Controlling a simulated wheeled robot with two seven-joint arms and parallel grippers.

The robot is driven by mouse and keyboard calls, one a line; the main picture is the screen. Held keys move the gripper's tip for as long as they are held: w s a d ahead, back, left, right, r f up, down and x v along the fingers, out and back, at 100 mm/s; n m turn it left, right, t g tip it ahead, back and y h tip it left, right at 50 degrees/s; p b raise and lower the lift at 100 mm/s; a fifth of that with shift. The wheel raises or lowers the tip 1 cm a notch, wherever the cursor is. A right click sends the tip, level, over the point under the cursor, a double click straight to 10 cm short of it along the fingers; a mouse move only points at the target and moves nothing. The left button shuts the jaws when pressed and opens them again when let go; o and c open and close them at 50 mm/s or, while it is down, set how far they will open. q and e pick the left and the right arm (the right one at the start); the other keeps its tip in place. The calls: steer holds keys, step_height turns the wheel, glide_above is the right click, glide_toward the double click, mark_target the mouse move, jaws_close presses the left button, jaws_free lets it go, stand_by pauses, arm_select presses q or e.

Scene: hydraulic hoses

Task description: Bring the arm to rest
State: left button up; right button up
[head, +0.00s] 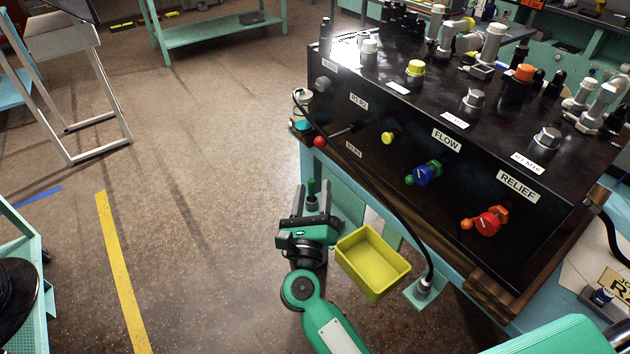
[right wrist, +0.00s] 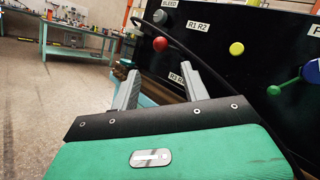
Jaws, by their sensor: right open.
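My right gripper (head: 314,203) is in front of the left end of the black hydraulic block, beside the yellow bin. In the right wrist view its two grey fingers (right wrist: 160,88) stand apart with nothing held between them. The black block (head: 390,145) carries a red-knobbed lever (head: 319,142), a yellow knob (head: 389,138), a blue-green valve (head: 424,174) and a red-orange valve (head: 487,221). A black hose (head: 383,197) runs down the block's front to a fitting on a teal bracket. My left gripper is out of view.
The yellow bin (head: 352,262) looks empty and sits right of my right gripper. A teal bench (head: 220,30) stands at the back, and a grey stand (head: 75,85) at the left. The floor (head: 190,230) left of my arm is open, with a yellow stripe (head: 122,275).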

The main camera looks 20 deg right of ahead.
steer(key=shift+s+a, duration=0.1)
steer(key=shift+s, duration=0.2)
steer(key=w+a+f+n+y, duration=0.15)
steer(key=f+n+y, duration=0.25)
steer(key=f+n, duration=0.45)
steer(key=a+f+n+y, duration=0.25)
steer(key=f+n, duration=0.35)
steer(key=f, duration=0.6)
steer(key=s+d+f+n+g+y, duration=0.1)
steer(key=s+f+n+g+y, duration=0.3)
steer(key=f, duration=0.8)
steer(key=s+f+n+g, duration=0.2)
steer(key=s+f+n, duration=0.4)
steer(key=f, duration=0.5)
steer(key=s+d+f+n+g, duration=0.3)
steer(key=s+f+n, duration=0.1)
steer(key=s+f, duration=0.45)
steer(key=s+d+f+n+g, duration=0.35)
steer(key=s+f, duration=0.35)
steer(key=f, duration=0.3)
steer(key=s+d+f+n+g+h, duration=0.1)
steer(key=s+d+f+n+g, duration=0.1)
steer(key=s, duration=0.9)
steer(key=s+d+f+n+g+h, duration=0.1)
steer(key=s+d+f+n+g, duration=0.2)
steer(key=s+d+f, duration=0.3)
steer(key=s+d+g, duration=0.1)
steer(key=s+d, duration=0.1)
steer(key=s, duration=0.3)
